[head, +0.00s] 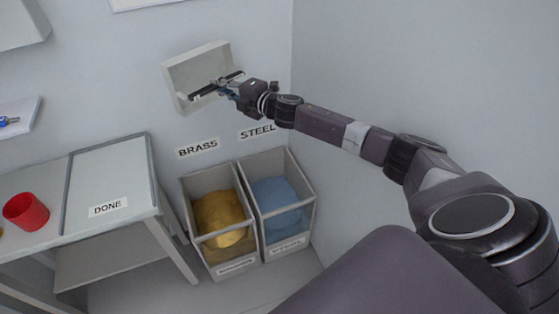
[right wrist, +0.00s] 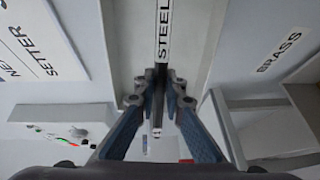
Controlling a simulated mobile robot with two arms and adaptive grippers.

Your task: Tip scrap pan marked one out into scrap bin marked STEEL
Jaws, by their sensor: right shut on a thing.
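A shallow pale grey pan (head: 185,75) is tilted up on its side near the back wall, its open face towards the head camera; no contents show in it. In the right wrist view my fingers (right wrist: 160,90) are closed together on a dark narrow piece. The STEEL bin (head: 310,203) stands below and right of the pan, under the STEEL sign (head: 257,132), with blue scrap (head: 274,192) in it. My left gripper is out of view.
The BRASS bin (head: 187,205) with golden scrap stands directly left of the STEEL bin, under the BRASS sign (head: 198,148). A table (head: 108,178) marked DONE and a red cup (head: 26,211) are further left. A plain wall closes the right side.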

